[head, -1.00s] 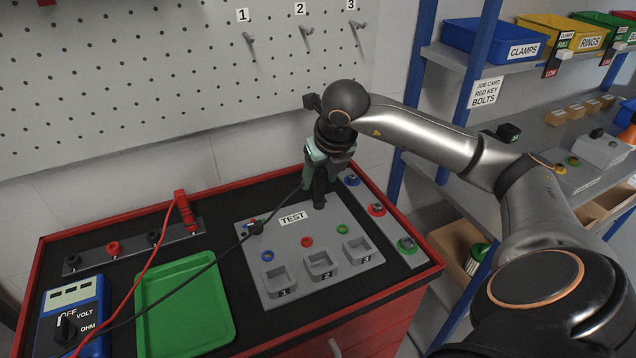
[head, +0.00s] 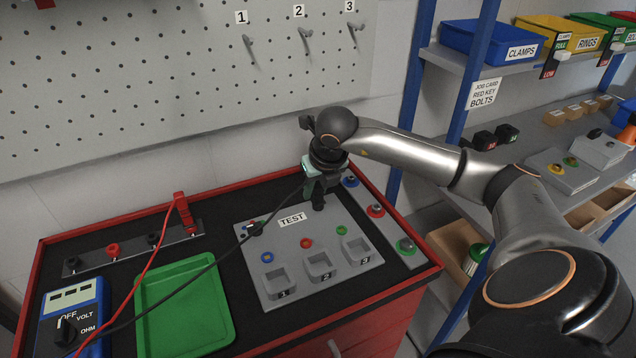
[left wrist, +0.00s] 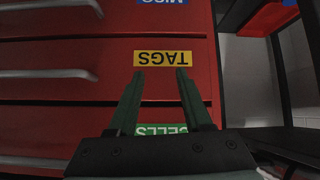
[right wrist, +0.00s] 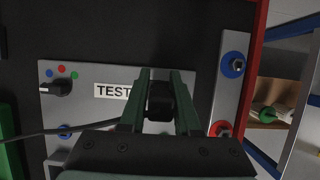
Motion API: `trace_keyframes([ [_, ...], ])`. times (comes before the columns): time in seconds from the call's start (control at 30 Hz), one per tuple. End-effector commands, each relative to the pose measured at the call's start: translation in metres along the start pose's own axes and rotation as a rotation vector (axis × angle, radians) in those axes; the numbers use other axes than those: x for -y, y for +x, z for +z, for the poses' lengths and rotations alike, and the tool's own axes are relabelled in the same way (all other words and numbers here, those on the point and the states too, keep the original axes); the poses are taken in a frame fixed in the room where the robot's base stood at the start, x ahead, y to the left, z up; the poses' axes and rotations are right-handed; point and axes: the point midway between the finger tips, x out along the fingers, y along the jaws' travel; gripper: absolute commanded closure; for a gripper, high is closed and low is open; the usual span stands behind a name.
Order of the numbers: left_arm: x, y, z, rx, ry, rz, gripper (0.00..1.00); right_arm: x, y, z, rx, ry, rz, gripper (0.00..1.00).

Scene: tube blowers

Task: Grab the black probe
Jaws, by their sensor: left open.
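The black probe (right wrist: 160,100) sits between the fingers of my right gripper (right wrist: 160,75), which is shut on it. Its black cable (right wrist: 25,138) runs off to the left. In the head view my right gripper (head: 318,195) points down over the back right corner of the grey TEST panel (head: 290,275); the fingers hide much of the probe, and I cannot tell whether its lower end touches the panel. My left gripper (left wrist: 160,75) is open and empty in front of red drawers with a yellow TAGS label (left wrist: 162,58); it is not in the head view.
A green tray (head: 185,305) and a blue meter (head: 75,315) lie left of the panel. A red probe (head: 184,205) stands at the grey socket strip (head: 135,248). A strip with coloured sockets (head: 377,211) is at the right. Pegboard is behind, shelves at right.

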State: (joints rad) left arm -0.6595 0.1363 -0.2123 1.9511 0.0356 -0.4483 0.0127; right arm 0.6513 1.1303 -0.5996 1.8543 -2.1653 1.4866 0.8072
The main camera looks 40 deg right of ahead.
Motion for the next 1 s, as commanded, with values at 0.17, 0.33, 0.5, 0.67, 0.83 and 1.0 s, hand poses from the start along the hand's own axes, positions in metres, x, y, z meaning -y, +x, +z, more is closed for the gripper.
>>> trace_keyframes([
  [0.17, 0.000, 0.000, 0.000, 0.000, 0.000, 0.000, 0.50, 0.000, 0.000, 0.000, 0.000, 0.000, 0.000, 0.91],
  [0.33, 0.000, 0.000, 0.000, 0.000, -0.001, -0.001, 0.50, 0.000, 0.000, 0.000, 0.001, 0.000, 0.000, 1.00],
  [0.5, 0.000, 0.000, 0.000, 0.000, -0.001, -0.001, 0.50, 0.000, 0.000, 0.000, 0.001, 0.000, 0.000, 1.00],
  [0.67, 0.000, 0.000, 0.000, 0.000, -0.001, -0.001, 0.50, 0.000, -0.001, 0.000, 0.001, 0.000, 0.000, 1.00],
  [0.83, 0.000, 0.001, 0.000, 0.000, -0.001, 0.000, 0.50, 0.000, -0.004, 0.002, 0.002, 0.001, 0.001, 1.00],
  [1.0, 0.000, 0.002, 0.001, -0.001, -0.001, 0.000, 0.50, 0.000, -0.018, 0.009, 0.006, 0.001, 0.002, 1.00],
])
